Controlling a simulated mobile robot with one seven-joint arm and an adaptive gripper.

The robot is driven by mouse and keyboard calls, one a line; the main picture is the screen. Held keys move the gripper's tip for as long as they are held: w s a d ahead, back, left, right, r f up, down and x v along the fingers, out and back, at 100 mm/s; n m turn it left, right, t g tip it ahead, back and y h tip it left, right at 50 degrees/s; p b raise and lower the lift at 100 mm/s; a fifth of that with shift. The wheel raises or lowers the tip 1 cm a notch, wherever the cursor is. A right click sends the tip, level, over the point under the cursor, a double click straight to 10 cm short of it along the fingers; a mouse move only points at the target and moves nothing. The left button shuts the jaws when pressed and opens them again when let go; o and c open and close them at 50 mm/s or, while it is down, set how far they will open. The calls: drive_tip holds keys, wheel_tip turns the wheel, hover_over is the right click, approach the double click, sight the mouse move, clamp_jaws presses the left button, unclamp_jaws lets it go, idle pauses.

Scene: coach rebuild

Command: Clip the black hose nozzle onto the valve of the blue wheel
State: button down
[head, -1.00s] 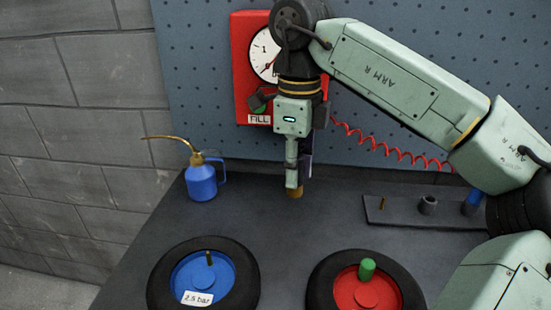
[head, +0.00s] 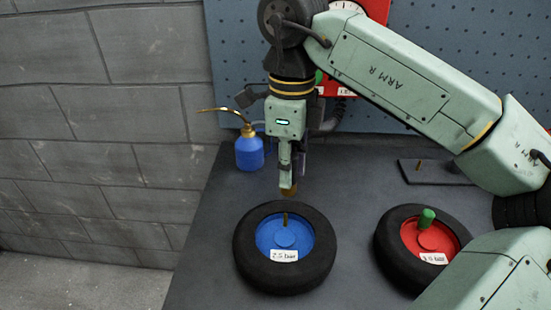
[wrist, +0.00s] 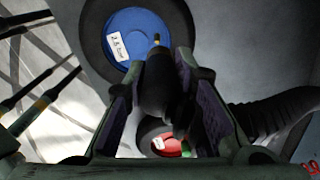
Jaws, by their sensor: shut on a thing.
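My gripper (head: 288,186) points down above the blue wheel, close over its far side. In the wrist view it is shut on the black hose nozzle (wrist: 157,88), a dark piece between the two finger pads. The blue wheel (head: 284,238) lies flat on the bench, with a black tyre and a white label reading about 2.5 bar. Its thin brass valve (head: 286,219) stands up from the blue disc, below the gripper with a gap. In the wrist view the valve (wrist: 156,40) shows just beyond the nozzle, apart from it as far as I can tell.
A red wheel (head: 420,240) with a green-capped valve lies to the right. A blue oil can (head: 249,150) stands behind the blue wheel, to the left. A dark rack (head: 432,172) lies at the back right. A ribbed black hose (wrist: 275,115) shows beside my gripper.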

sight(287, 190)
drive_tip(key=shift+s+a+f, duration=0.1)
drive_tip(key=shift+s+a, duration=0.05)
drive_tip(key=shift+a, duration=0.05)
drive_tip(key=shift+f+b, duration=1.75)
drive_tip(key=shift+f, duration=0.7)
drive_tip(key=shift+f+b, duration=1.2)
drive_tip(key=shift+f, duration=0.25)
drive_tip(key=shift+f, duration=0.1)
drive_tip(key=c, duration=1.3)
unclamp_jaws()
